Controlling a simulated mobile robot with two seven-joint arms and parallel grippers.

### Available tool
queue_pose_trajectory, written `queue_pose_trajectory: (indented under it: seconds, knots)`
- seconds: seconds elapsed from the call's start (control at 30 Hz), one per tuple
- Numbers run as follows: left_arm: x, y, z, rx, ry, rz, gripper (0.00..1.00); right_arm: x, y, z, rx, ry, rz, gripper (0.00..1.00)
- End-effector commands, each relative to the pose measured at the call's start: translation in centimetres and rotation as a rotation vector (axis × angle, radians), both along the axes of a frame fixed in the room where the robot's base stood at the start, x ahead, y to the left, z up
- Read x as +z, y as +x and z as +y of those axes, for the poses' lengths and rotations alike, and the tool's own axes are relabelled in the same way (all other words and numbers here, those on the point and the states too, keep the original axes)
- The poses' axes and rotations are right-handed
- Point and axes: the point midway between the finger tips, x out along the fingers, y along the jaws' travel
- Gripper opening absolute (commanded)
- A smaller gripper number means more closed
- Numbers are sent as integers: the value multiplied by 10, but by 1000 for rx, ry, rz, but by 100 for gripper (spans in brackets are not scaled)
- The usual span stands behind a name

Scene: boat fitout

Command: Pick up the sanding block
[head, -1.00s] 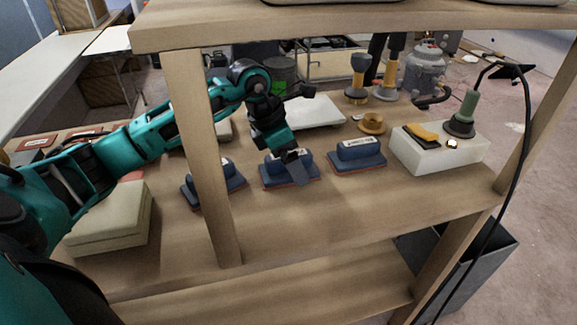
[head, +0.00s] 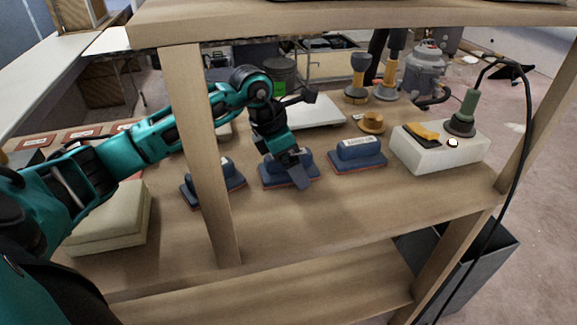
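Three blue sanding blocks with reddish undersides sit in a row on the wooden shelf: a left one (head: 223,174) partly behind the post, a middle one (head: 270,174), and a right one (head: 358,153). My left gripper (head: 294,170) points down over the middle block, and its fingers cover part of that block's handle. The block rests on the shelf. Whether the fingers are apart or closed on the handle is hidden by the near finger. My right gripper is not in view.
A wooden post (head: 212,160) stands in front of my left arm, and an upper shelf (head: 350,20) is above. A white box (head: 437,150) with a green-handled tool (head: 464,115) stands at right. A beige block stack (head: 112,222) lies at left. The shelf front is clear.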

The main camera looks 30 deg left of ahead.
Motion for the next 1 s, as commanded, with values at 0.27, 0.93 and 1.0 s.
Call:
queue_pose_trajectory:
  seconds: [0.27,0.93,1.0]
  knots:
    - [0,0,0,0,0,0,86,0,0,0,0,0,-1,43]
    - [1,0,0,0,0,-1,35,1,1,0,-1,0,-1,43]
    - [1,0,0,0,0,-1,35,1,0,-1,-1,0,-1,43]
